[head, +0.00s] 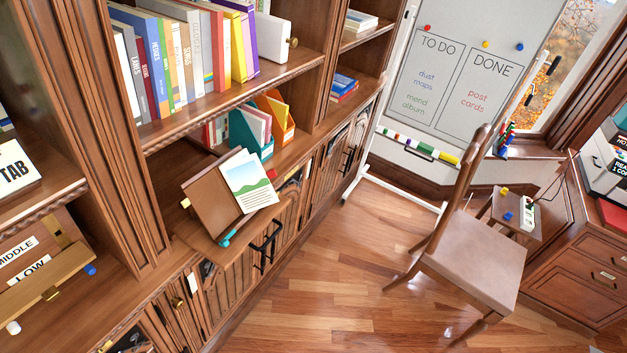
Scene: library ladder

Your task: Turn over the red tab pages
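An open album or book (212,193) rests tilted on a sloped wooden board (205,240) that juts from the bookcase at its low shelf. Its left side is plain brown. Its right side is a white page (248,184) with a green and blue landscape picture and lines below. A small yellow tab (186,203) sticks out at the left edge. A teal piece (228,238) shows below the page. A small red patch (272,174) shows just behind the page; I cannot tell whether it is a tab. My gripper is not in view.
Book rows fill the shelf (228,92) above; teal (250,135) and orange (275,112) holders stand behind the album. A black handle (265,243) is just below it. A wooden chair (475,250) and a whiteboard (445,75) stand right. The floor (340,270) between is clear.

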